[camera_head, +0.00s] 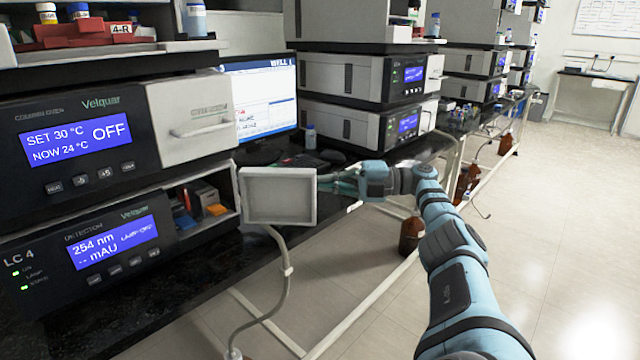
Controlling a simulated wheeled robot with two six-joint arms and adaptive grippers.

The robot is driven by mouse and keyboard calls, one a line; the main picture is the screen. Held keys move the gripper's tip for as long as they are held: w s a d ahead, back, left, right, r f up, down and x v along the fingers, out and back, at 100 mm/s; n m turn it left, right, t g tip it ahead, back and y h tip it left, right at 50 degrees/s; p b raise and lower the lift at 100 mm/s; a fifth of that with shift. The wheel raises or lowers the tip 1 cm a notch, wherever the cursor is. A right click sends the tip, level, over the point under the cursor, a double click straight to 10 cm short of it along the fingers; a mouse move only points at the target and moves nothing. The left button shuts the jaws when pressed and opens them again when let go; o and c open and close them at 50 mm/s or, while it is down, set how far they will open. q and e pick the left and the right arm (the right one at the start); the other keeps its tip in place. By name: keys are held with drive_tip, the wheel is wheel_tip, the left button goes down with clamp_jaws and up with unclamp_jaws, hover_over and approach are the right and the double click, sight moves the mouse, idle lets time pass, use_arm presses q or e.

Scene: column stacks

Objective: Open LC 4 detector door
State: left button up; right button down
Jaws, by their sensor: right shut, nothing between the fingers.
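The LC 4 detector (113,243) is the lower dark unit at the left, its display reading 254 nm. Its compartment (209,220) beside the display is uncovered and shows small blue, red and orange parts inside. The detector door (281,197), a pale panel with a raised rim, stands swung out to the right of the compartment. My right gripper (328,182) is shut and empty at the right edge of the door; whether it touches the door I cannot tell, as its fingertips are small and partly hidden. My left gripper is not in view.
The column oven (75,148) with a closed white door (190,120) sits above the detector. A monitor (262,95) and keyboard (305,161) stand behind the door. A tube (288,270) hangs below it. A brown bottle (411,236) stands under the bench. Floor at right is clear.

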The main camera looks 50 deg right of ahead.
wheel_tip(320, 180, up, 10)
idle(0.5)
